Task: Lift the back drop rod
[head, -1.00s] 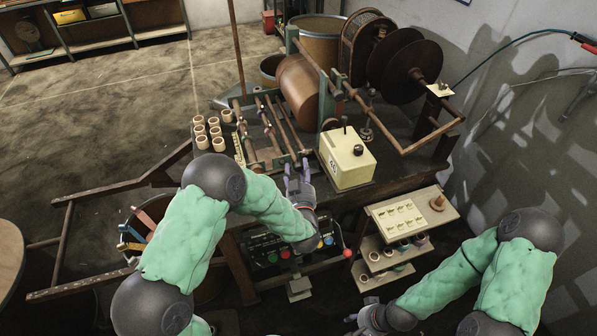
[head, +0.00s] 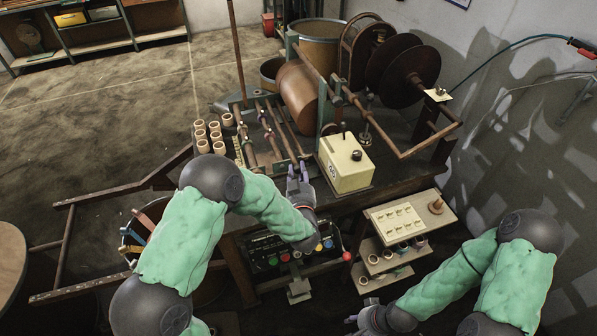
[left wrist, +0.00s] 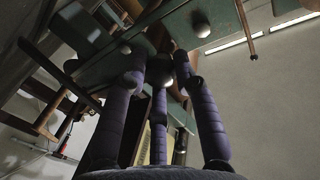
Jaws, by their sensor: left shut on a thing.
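Several slanting rods lie across the winding machine's green frame. The rod nearest the gripper (head: 289,128) runs down toward it; I cannot tell for sure which one is the back drop rod. My left gripper (head: 299,172) is at the near end of these rods, left of the cream box. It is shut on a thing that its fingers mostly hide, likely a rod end. In the left wrist view its purple fingers (left wrist: 160,68) converge below the green frame. My right gripper (head: 352,322) is low at the bottom edge, partly cut off, away from the machine.
The cream box (head: 346,166) stands close right of my left gripper. Small cups (head: 214,134) stand left of the rods. A button panel (head: 285,254) is below. A small shelf rack (head: 411,213) stands at right. Dark reels (head: 400,65) are behind.

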